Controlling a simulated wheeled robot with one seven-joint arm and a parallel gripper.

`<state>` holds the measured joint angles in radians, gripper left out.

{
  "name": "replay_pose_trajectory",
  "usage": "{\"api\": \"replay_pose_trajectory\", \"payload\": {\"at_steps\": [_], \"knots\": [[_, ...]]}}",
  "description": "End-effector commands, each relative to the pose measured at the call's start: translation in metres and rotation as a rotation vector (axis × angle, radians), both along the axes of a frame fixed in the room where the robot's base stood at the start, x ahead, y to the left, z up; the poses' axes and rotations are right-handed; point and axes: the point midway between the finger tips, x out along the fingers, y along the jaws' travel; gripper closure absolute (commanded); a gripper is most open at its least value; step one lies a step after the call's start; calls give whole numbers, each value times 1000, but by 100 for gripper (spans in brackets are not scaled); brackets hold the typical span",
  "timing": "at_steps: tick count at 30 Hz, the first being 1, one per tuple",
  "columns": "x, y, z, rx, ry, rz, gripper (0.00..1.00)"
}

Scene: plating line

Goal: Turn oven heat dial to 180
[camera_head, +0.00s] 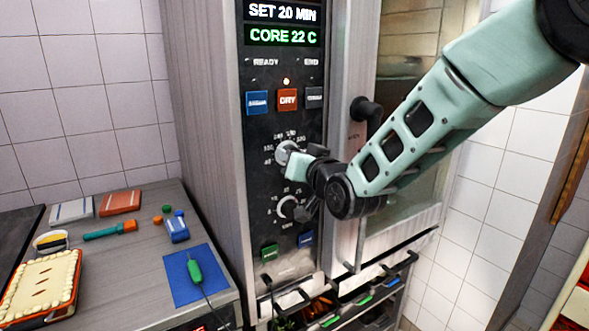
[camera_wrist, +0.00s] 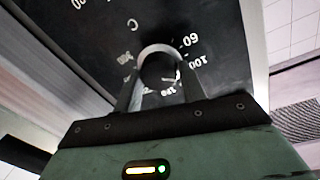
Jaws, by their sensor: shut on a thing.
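The oven's control panel (camera_head: 262,185) is dark, with two round pale dials one above the other. The upper dial (camera_head: 283,151) has a printed number scale around it, and my gripper (camera_head: 297,160) is at it from the right. In the wrist view, my gripper's two fingers (camera_wrist: 160,85) stand on either side of the round knob, shut on the heat dial (camera_wrist: 160,50). Numbers such as 60 and 100 show upside down around it. The dial's pointer is hidden or too unclear to read. The lower dial (camera_head: 287,207) is apart from the fingers.
The display (camera_head: 283,24) reads SET 20 MIN and CORE 22 C. Blue, red and grey buttons (camera_head: 287,99) sit above the dials. A counter (camera_head: 130,290) at left holds a blue mat, probe and tray.

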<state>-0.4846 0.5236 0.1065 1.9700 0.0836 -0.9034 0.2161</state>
Motion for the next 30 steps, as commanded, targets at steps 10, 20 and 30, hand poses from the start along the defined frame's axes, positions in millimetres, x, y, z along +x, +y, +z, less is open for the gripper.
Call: {"api": "replay_pose_trajectory", "payload": {"at_steps": [10, 20, 30], "knots": [[2, -2, -4, 275, 178, -3, 82], [2, -3, -3, 536, 353, -2, 82], [3, -4, -3, 783, 522, -2, 82]]}}
